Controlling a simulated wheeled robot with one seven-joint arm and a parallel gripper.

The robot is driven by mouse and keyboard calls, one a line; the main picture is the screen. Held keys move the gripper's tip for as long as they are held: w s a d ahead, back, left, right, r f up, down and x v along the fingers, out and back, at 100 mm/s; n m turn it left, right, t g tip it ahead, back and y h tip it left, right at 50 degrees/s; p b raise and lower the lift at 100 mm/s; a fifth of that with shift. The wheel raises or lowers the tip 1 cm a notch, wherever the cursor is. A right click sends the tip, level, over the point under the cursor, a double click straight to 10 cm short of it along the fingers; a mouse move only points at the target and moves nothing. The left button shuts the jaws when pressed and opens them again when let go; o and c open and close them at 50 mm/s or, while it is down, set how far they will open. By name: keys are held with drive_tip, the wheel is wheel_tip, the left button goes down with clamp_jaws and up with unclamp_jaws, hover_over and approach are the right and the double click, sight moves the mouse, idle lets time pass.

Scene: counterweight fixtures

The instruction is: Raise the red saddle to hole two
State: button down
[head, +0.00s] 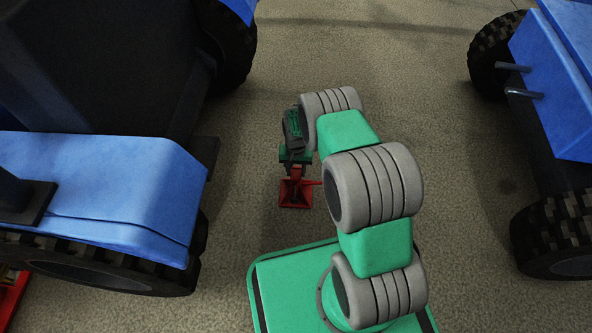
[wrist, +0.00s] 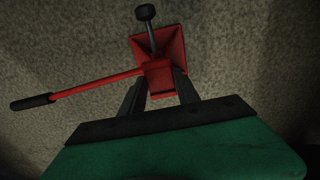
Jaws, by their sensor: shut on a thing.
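A red stand with a flared square base (head: 296,194) is on the floor in the head view. In the wrist view its base (wrist: 172,42) lies beyond my fingers, seen from above. My gripper (wrist: 160,88) is shut on the red saddle (wrist: 159,80) at the top of the stand, one dark finger on each side. A red lever (wrist: 100,83) with a black grip (wrist: 32,102) points left. A dark pin with a round knob (wrist: 146,12) shows beside the base. In the head view my gripper (head: 297,168) hides the saddle. The holes are not visible.
A blue vehicle with black tyres (head: 110,190) stands close on the left. Another blue vehicle (head: 560,90) stands on the right. Part of a red object (head: 12,290) shows at the lower left edge.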

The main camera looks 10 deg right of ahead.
wheel_tip(320, 180, up, 4)
drive_tip(key=p, duration=0.2)
drive_tip(key=shift+f+p, duration=0.1)
drive_tip(key=shift+p, duration=0.25)
drive_tip(key=shift+f, duration=0.15)
drive_tip(key=c, duration=0.9)
unclamp_jaws()
wheel_tip(320, 180, up, 8)
drive_tip(key=p, duration=0.3)
drive_tip(key=shift+f, duration=0.1)
